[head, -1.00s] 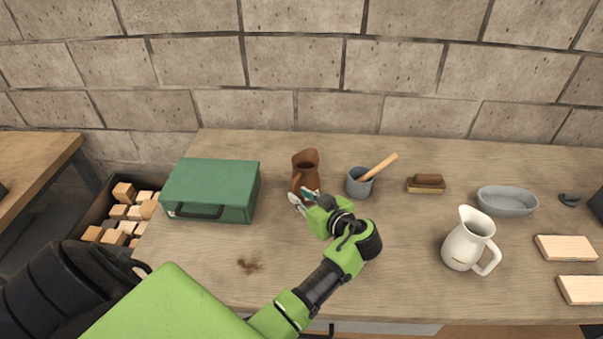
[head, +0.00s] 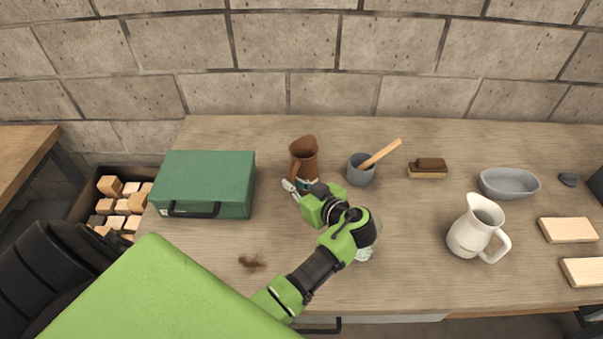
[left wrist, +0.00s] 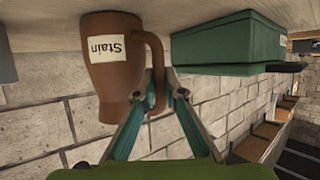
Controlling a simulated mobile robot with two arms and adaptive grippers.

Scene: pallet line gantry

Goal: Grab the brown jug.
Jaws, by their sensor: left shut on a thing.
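The brown jug (head: 304,155) stands upright near the back of the bench, left of centre. In the left wrist view the jug (left wrist: 124,85) appears upside down, with a white label reading "Stain" and its handle towards the fingers. My left gripper (head: 297,184) is at the near side of the jug. In the left wrist view its fingertips (left wrist: 161,84) are shut on the jug's handle. The jug shows no clear gap from the bench. My right gripper is not in view.
A green case (head: 206,182) stands left of the jug, and a grey cup (head: 360,172) with a wooden handle stands close on its right. A clear jar (head: 365,253) is partly hidden by my arm. A white pitcher (head: 474,228) stands further right.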

